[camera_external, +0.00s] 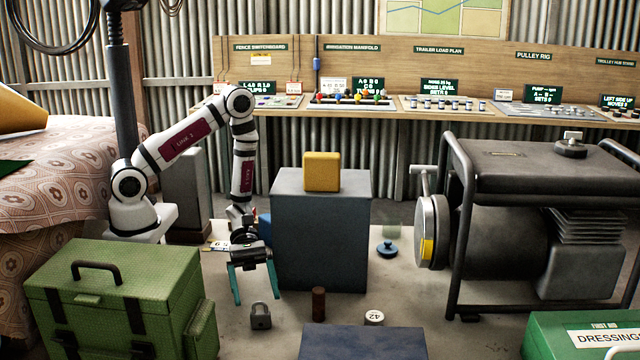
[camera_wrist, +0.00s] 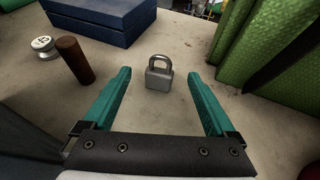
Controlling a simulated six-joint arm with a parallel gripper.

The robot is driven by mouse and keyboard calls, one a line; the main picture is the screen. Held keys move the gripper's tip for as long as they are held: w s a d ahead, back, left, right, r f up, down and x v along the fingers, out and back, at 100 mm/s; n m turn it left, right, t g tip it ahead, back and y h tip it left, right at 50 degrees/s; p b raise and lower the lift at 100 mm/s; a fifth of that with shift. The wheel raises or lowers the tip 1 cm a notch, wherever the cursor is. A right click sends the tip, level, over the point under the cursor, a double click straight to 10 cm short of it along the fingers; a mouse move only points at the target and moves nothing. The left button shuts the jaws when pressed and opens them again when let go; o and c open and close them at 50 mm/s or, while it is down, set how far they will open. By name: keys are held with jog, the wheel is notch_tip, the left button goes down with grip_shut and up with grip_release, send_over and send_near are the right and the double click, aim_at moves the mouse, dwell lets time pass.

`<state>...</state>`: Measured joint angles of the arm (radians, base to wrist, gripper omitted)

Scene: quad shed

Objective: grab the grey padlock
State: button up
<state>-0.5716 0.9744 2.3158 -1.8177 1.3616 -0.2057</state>
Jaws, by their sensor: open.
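The grey padlock (camera_external: 260,316) stands upright on the pale floor in the external view, with its shackle on top. It also shows in the wrist view (camera_wrist: 159,78), ahead of and between the lines of the two teal fingers. My gripper (camera_external: 255,296) is open and empty, fingers pointing down, just above and behind the padlock. In the wrist view my gripper (camera_wrist: 158,76) has its fingers spread wide, with the padlock near their tips and not touching either one.
A green toolbox (camera_external: 115,300) stands left of the padlock. A dark cabinet (camera_external: 320,235) carrying a yellow block (camera_external: 321,171) stands behind right. A brown cylinder (camera_external: 318,303), a white-topped weight (camera_external: 374,317) and a blue box (camera_external: 362,342) are to the right. Floor around the padlock is clear.

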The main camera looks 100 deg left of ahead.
aim_at(260, 314)
jog(key=x, duration=0.5)
jog(key=shift+d+f, duration=0.2)
grip_shut()
